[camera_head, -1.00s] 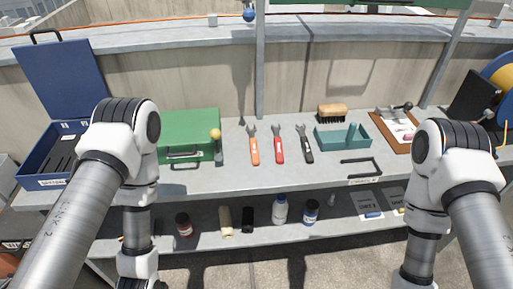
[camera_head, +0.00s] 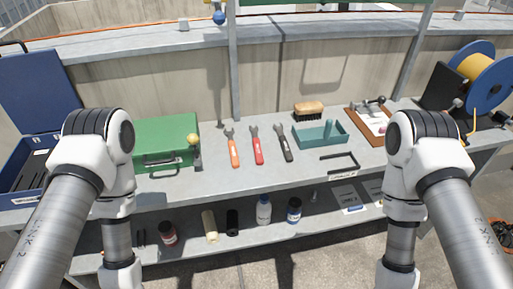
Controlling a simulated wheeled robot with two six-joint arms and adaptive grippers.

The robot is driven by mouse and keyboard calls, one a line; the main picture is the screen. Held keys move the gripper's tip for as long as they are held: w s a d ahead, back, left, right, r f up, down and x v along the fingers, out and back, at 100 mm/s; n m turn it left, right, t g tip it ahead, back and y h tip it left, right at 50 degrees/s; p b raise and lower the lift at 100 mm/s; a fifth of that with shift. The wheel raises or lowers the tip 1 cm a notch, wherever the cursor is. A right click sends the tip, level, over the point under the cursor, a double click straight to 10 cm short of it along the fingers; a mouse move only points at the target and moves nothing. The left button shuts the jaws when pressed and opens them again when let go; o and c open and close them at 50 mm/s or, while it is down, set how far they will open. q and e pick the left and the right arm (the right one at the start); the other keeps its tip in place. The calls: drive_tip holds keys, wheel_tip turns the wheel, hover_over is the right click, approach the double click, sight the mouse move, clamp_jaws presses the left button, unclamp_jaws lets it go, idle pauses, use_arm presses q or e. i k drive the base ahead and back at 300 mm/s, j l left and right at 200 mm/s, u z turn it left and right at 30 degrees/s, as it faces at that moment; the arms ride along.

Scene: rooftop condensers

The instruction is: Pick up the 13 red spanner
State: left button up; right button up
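A red spanner (camera_head: 257,146) lies on the grey workbench top (camera_head: 262,177), its open jaw end pointing away from me. An orange spanner (camera_head: 233,149) lies to its left and a black spanner (camera_head: 284,143) to its right, all roughly parallel and apart. The size marks are too small to read. My two arms come in from the left and right of the picture and bend down in front of the bench. Both grippers are below the picture's lower edge and out of view.
A green case (camera_head: 165,143) stands left of the spanners, with a yellow-knobbed tool beside it. A teal tray (camera_head: 322,135), a brush (camera_head: 308,110) and a clipboard (camera_head: 369,122) are to the right. A cable reel (camera_head: 487,78) is far right. Bottles stand on the lower shelf (camera_head: 185,218).

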sight(258, 153)
drive_tip(key=k+j+u, duration=0.15)
drive_tip(key=u, duration=0.15)
drive_tip(key=k+j+u, duration=0.1)
drive_tip(key=j+u, duration=0.5)
drive_tip(key=z, duration=1.2)
drive_tip(key=k, duration=0.05)
